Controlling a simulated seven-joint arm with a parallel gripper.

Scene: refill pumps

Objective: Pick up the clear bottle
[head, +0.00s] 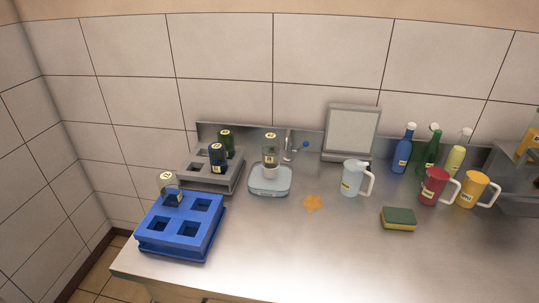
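A see-through bottle (171,193) with a yellow label on top stands in the back-left opening of the blue rack (168,240); the blue shows through it. A second see-through bottle (270,148), slightly olive, with a yellow label on top and a white part below, stands on the pale blue scale (269,181) near the middle. Which of these the task means by the clear bottle, I cannot tell. My gripper is not in view.
A grey rack (203,179) holds a dark blue bottle (217,158) and a green bottle (226,144). An orange spill (313,204), clear jug (353,178), sponge (398,218), red jug (434,187) and orange jug (474,190) are rightward. The front counter is clear.

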